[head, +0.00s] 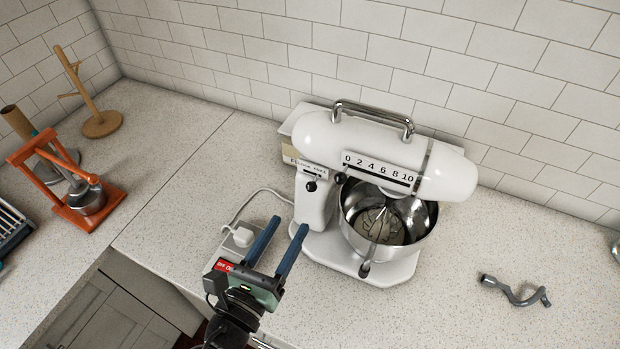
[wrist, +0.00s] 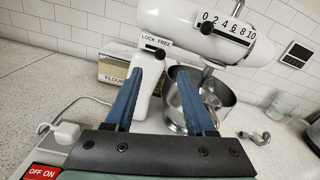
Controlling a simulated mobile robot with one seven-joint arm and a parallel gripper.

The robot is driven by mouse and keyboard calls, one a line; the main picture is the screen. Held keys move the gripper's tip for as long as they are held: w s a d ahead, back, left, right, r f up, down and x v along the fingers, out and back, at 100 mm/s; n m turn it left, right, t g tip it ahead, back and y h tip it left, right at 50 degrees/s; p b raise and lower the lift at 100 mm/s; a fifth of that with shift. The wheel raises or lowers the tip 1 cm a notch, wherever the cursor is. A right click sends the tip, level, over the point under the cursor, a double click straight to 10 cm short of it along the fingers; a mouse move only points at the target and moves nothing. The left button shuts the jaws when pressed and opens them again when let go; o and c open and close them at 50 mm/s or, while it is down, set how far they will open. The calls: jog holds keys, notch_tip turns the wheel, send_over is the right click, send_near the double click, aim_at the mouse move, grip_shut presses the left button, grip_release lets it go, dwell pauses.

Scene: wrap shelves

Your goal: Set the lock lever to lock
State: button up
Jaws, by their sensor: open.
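The white stand mixer (head: 310,215) stands on the counter, its head lowered over a steel bowl (head: 350,222) with a whisk inside. The lock lever (head: 311,187) is a small black knob on the mixer's neck; it also shows in the wrist view (wrist: 150,48). Above it a label (wrist: 157,41) reads LOCK at left and FREE at right. I cannot tell surely at which end the lever sits. My gripper (head: 288,226) is open and empty, its blue fingers pointing at the neck, apart from the lever. In the wrist view the fingertips (wrist: 167,64) appear just below the lever.
A black speed knob (head: 340,178) is right of the lever. A red OFF/ON switch (head: 223,265) and a plug with cable lie near my gripper. A flour box (wrist: 113,73) is behind the mixer. A dough hook (head: 515,291) lies right; an orange press (head: 30,165) stands left.

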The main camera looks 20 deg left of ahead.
aim_at(311, 191)
jog(key=w+p, duration=0.1)
jog(key=w, duration=0.9)
jog(key=shift+w+d+p, duration=0.15)
jog(key=shift+w+p, duration=0.2)
jog(key=shift+w, duration=0.05)
grip_shut()
dwell(0.8)
